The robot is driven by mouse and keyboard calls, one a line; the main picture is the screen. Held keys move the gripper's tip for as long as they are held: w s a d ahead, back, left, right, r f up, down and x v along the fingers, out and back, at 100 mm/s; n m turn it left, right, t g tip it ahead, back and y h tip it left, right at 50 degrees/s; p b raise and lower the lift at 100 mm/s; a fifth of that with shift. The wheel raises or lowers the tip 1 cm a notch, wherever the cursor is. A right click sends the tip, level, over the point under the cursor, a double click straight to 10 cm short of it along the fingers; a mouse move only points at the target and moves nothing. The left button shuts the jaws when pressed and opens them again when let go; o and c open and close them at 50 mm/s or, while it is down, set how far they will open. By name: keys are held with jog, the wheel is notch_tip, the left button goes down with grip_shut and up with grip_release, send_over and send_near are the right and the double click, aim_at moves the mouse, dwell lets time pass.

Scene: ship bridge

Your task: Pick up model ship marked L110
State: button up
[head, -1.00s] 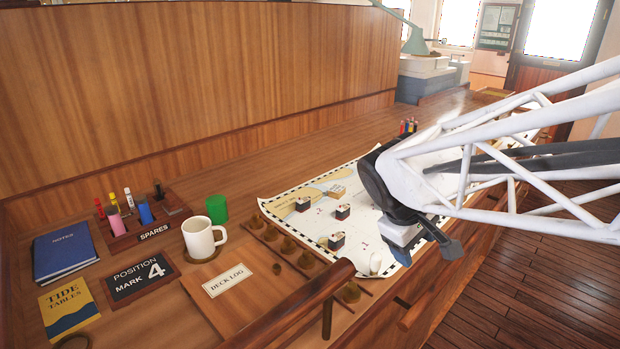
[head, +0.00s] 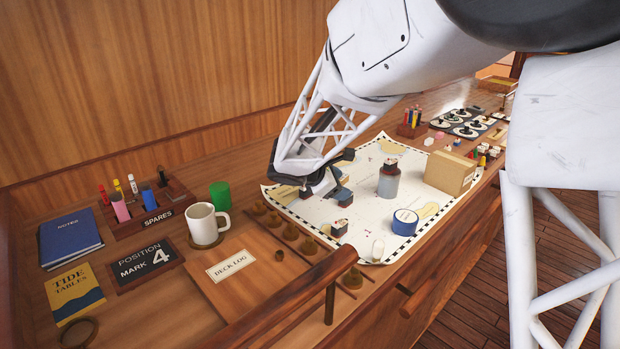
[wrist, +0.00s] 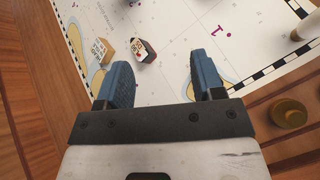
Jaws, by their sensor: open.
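A small dark model ship with a white and red top (wrist: 144,49) lies on the chart ahead of my gripper in the wrist view. A tan block-like model (wrist: 104,53) with small printed marks lies left of it. I cannot read L110 on either. My gripper (wrist: 163,78) is open, its blue fingers apart with only bare chart between them. In the head view my gripper (head: 335,188) is low over the chart (head: 318,213). Another small dark model ship (head: 340,228) sits near the chart's front edge there. My arm and gripper hide part of the chart.
A grey jar (head: 388,180), a blue-sided round tin (head: 405,221) and a cardboard box (head: 450,172) stand on the chart's right. A white mug (head: 204,224) and green cylinder (head: 220,195) stand further left.

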aim_at(302, 187)
jog(key=w+a+f+n+t, duration=0.1)
jog(key=w+a+f+n, duration=0.1)
jog(key=w+a, duration=0.1)
jog(key=w+a+f+n+t, duration=0.1)
jog(key=w+a+f+n, duration=0.2)
jog(key=a, duration=0.3)
jog(key=w+a+f+n+t, duration=0.2)
jog(key=w+a, duration=0.2)
jog(key=shift+w+a+f+n, duration=0.25)
jog(key=shift+a+f+n, duration=0.1)
jog(key=shift+a+n, duration=0.05)
jog(key=shift+x, duration=1.35)
jog(key=shift+d, duration=0.1)
jog(key=shift+x, duration=2.55)
jog(key=shift+f, duration=0.1)
jog(key=c, duration=1)
